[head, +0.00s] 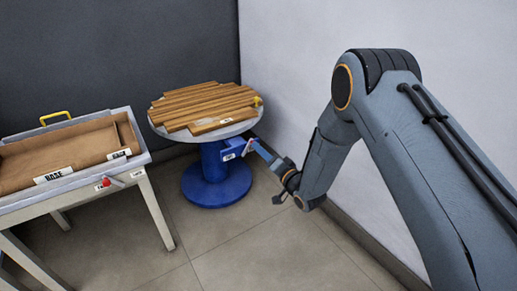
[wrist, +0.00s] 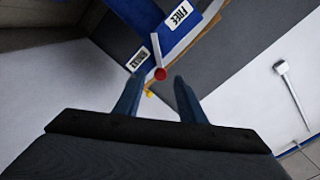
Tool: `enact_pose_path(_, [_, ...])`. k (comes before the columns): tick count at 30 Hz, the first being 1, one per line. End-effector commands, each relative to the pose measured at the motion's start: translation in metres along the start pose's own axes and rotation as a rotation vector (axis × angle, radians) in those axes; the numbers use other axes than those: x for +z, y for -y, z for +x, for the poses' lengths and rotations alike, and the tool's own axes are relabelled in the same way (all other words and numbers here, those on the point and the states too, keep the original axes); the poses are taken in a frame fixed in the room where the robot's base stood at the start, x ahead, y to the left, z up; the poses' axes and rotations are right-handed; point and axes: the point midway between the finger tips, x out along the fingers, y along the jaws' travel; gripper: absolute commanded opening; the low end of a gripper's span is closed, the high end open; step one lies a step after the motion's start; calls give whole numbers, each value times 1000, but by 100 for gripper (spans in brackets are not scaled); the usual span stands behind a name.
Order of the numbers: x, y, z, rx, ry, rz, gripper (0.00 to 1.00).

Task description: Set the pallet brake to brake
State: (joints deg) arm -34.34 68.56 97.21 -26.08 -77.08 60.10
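The brake lever is a thin pale rod with a red knob (wrist: 160,73), seen in the wrist view on a blue housing. A FREE label (wrist: 180,14) sits at upper right and a BRAKE label (wrist: 138,60) left of the rod. I cannot tell which setting the lever is at. In the head view the blue box (head: 232,147) is on the pedestal under the round table (head: 160,128) with a slatted wooden pallet (head: 205,105). My gripper (wrist: 157,78) is open, its fingertips on either side of the knob, with gaps visible. Contact with the knob is not visible.
A workbench tray (head: 140,155) labelled BASE stands at left, with a red-knobbed lever (head: 106,181) on its front and a yellow handle (head: 55,117). Walls are close behind and right of the round table. The tiled floor (head: 235,265) in front is clear.

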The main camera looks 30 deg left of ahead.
Motion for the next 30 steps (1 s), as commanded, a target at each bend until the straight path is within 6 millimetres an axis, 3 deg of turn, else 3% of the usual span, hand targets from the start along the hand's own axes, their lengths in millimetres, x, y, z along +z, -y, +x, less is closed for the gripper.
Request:
enact_pose_path(3, [-1,1,-22,2,1,1,37])
enact_pose_path(10, [0,1,-48,0,1,1,37])
enact_pose_path(30, [-5,4,-51,24,7,-21,37])
